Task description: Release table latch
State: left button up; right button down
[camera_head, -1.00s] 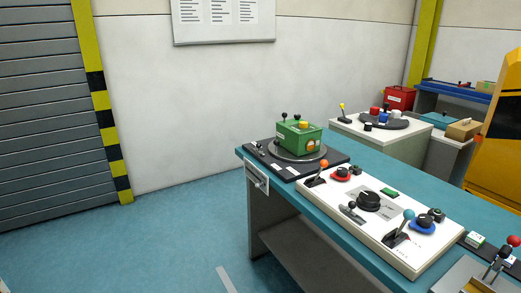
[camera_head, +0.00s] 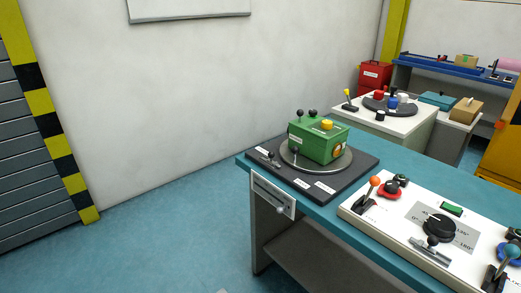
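A blue-topped workbench (camera_head: 315,212) stands at the centre right. On its far left corner is a black base plate (camera_head: 318,188) with a round grey turntable (camera_head: 345,165), and a green box (camera_head: 322,145) sits on the turntable. The box has black knobs and a yellow button on top. A small metal lever (camera_head: 269,158) is at the left of the base plate, beside a white label. A white plate with a metal bolt-like handle (camera_head: 273,196) is on the end face of the bench. I cannot tell which of these two is the table latch. Neither gripper is in view.
A white control panel (camera_head: 400,222) with an orange-knobbed lever (camera_head: 370,190), a black dial (camera_head: 439,227) and a blue-knobbed lever lies on the bench to the right. A white table (camera_head: 410,126) stands behind. The blue floor (camera_head: 175,245) left of the bench is clear.

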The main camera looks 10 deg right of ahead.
aim_at(271, 155)
jog(key=i+j, duration=0.4)
jog(key=i+j+z, duration=0.1)
jog(key=i+j, duration=0.25)
jog(key=j, duration=0.15)
jog(key=i+j+z, duration=0.1)
jog(key=i+j, duration=0.3)
jog(key=j, duration=0.1)
